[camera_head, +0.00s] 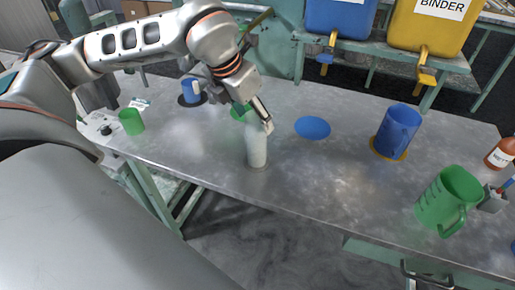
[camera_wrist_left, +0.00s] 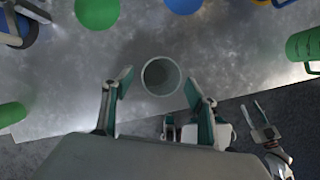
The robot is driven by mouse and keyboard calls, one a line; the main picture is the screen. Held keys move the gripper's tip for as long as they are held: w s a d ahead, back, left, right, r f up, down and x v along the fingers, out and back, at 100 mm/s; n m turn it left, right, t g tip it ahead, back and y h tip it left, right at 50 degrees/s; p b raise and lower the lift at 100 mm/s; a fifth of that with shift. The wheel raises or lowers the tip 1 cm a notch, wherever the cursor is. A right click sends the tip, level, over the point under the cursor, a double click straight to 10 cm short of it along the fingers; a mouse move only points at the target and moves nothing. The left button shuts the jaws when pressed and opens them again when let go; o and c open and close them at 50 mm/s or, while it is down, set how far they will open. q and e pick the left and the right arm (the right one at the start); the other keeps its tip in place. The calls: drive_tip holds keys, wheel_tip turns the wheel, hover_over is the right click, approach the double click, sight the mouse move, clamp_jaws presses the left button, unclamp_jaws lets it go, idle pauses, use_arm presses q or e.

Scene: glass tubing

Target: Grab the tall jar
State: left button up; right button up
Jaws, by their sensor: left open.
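The tall jar (camera_head: 256,150) is a pale, translucent cylinder standing upright near the front edge of the metal table. My left gripper (camera_head: 261,119) is at the jar's top, reaching down from the upper left. In the left wrist view the jar (camera_wrist_left: 160,76) shows as a round open mouth between and slightly beyond the two spread fingers of my left gripper (camera_wrist_left: 158,82), which is open. I cannot tell whether a finger touches the jar. My right gripper (camera_wrist_left: 251,107) shows at the lower right of the wrist view, fingers apart and empty, over the dark floor.
A green disc (camera_head: 240,111) is partly hidden behind my left gripper, and a blue disc (camera_head: 312,127) lies to its right. The table (camera_head: 330,185) right of the jar is clear.

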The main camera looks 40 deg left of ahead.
sight(257, 141)
use_arm(q)
drive_tip(key=x, duration=0.3)
drive_tip(key=shift+w, duration=0.1)
drive_tip(key=shift+c, duration=0.5)
drive_tip(key=c, duration=1.5)
